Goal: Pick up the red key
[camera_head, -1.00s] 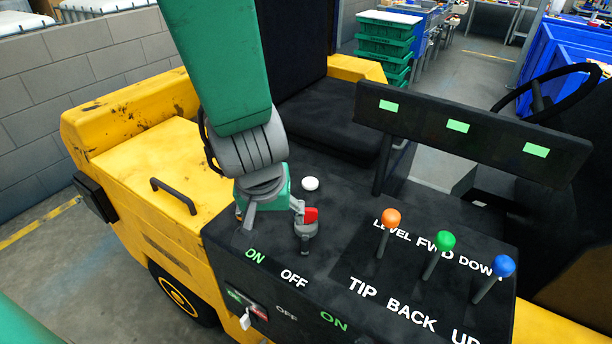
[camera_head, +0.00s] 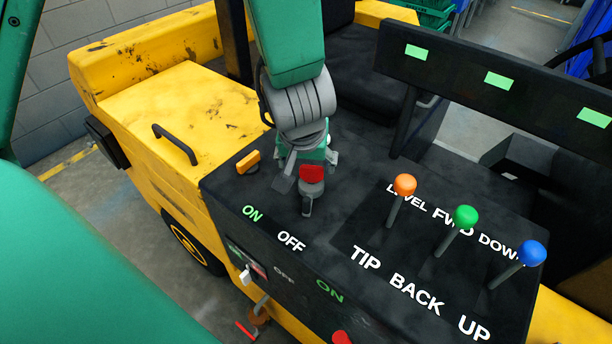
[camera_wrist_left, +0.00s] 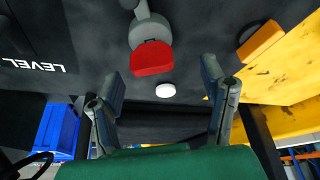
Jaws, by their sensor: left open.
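The red key (camera_head: 312,173) has a red head on a grey stem. It stands on the black control panel (camera_head: 345,215), above the word OFF. It also shows in the wrist view (camera_wrist_left: 151,58), its red head near the middle. My left gripper (camera_head: 307,172) is over the panel, right at the key's head and partly behind it. In the wrist view my left gripper (camera_wrist_left: 162,80) is open, its fingers spread on either side just short of the red head, with nothing between them. My right gripper is not in view.
An orange switch (camera_head: 248,162) is left of the gripper. A white button (camera_wrist_left: 166,90) lies beyond the key. Orange (camera_head: 404,185), green (camera_head: 465,217) and blue (camera_head: 532,253) knobbed levers stand to the right. A black bar (camera_head: 500,80) with green labels runs behind them.

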